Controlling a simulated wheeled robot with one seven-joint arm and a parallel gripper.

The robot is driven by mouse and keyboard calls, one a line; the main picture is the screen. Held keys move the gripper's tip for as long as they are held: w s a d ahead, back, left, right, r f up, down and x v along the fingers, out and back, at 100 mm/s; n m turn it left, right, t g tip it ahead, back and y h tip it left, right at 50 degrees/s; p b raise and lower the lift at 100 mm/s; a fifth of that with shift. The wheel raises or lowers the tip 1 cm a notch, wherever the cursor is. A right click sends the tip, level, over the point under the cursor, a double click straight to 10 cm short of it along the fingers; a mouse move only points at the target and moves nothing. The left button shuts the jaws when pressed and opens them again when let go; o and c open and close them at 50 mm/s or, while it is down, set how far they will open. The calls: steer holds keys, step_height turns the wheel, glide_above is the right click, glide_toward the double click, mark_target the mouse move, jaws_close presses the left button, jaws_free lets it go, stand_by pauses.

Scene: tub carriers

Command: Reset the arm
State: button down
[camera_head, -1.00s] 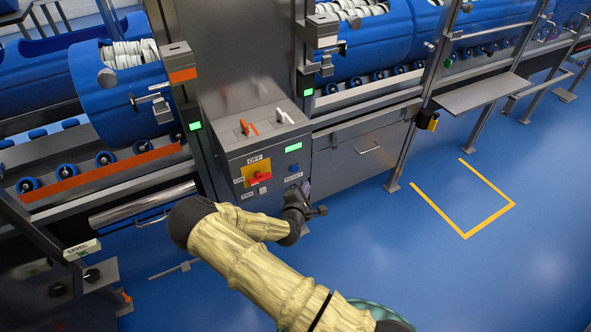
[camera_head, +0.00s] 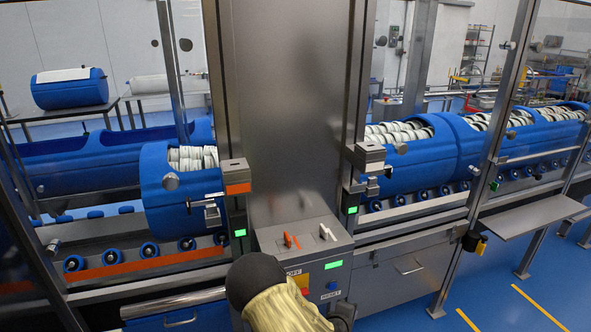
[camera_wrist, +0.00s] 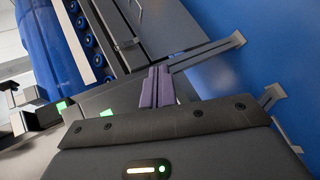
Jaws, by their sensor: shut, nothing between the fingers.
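My arm, in a pale yellow sleeve with a black joint, rises from the bottom of the head view in front of the control box (camera_head: 302,252). The box has an orange and a white lever on top, a red and yellow switch and a blue button. My arm partly covers its front. My gripper (camera_wrist: 158,86) shows in the wrist view with its purple-grey fingers together and nothing between them. In the head view the fingers are hidden or out of frame.
Blue tubs (camera_head: 184,190) with white contents stand on roller tracks left and right of a steel column (camera_head: 285,120). A steel shelf (camera_head: 530,214) juts out at the right. Blue floor (camera_head: 500,300) with yellow lines is open at the lower right.

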steer(key=s+r+m+g+y+p, duration=0.3)
steer(key=s+r+m, duration=0.3)
steer(key=s+r, duration=0.5)
steer(key=s+a+r+m+g+y+p, duration=0.1)
steer(key=s+r+m+g+y+p, duration=0.2)
steer(key=s+r, duration=0.9)
step_height(320, 180, up, 5)
steer(key=m, duration=0.3)
steer(key=shift+a+r+m+g+p, duration=0.2)
steer(key=shift+a+m+g+p, duration=0.1)
steer(key=shift+w, duration=0.1)
